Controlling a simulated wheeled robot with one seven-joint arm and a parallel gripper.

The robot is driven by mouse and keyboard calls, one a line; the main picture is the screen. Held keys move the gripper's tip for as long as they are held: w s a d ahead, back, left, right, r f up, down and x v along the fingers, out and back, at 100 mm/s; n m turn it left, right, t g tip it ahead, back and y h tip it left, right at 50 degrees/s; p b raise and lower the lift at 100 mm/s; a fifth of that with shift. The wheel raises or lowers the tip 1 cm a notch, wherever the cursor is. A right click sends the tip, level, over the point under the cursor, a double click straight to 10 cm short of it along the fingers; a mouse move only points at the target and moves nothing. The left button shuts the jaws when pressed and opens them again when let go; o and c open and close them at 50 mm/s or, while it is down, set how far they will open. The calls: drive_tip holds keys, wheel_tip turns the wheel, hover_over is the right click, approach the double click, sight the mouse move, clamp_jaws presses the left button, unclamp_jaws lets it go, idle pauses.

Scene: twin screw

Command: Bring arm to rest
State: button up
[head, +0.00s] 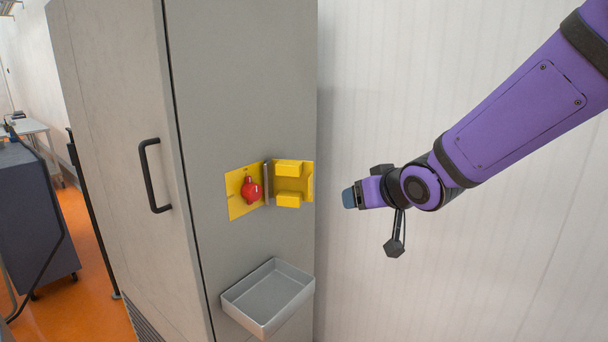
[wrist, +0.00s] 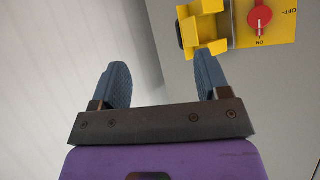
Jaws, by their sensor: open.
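My purple arm reaches in from the upper right in the head view. My gripper (head: 350,197) is to the right of the cabinet, in front of the white wall, apart from everything. In the wrist view my gripper (wrist: 163,85) has its two blue-grey fingers spread with nothing between them. A yellow plate (head: 237,207) with a red knob (head: 251,190) is on the grey cabinet's narrow face. Beside it is a yellow bracket with two blocks (head: 289,168). The knob (wrist: 260,19) also shows at the upper right of the wrist view, near ON and OFF lettering.
An empty grey tray (head: 268,294) is fixed to the cabinet below the yellow plate. The tall grey cabinet (head: 115,110) has a black handle (head: 148,175). A dark cart (head: 30,220) stands at far left on the orange floor. Space before the white wall (head: 480,280) is clear.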

drive_tip(key=s+d+r+m+g+h, duration=0.2)
drive_tip(key=s+d+r+h, duration=0.3)
drive_tip(key=s+d, duration=0.65)
drive_tip(key=s+d+m+g, duration=0.1)
drive_tip(key=s+d, duration=0.2)
drive_tip(key=s, duration=0.4)
drive_tip(key=s+d+r+g, duration=0.1)
drive_tip(key=s+d+g, duration=0.1)
drive_tip(key=s, duration=0.6)
drive_tip(key=shift+d+m, duration=0.4)
drive_tip(key=shift+d, duration=0.35)
drive_tip(key=shift+r, duration=0.1)
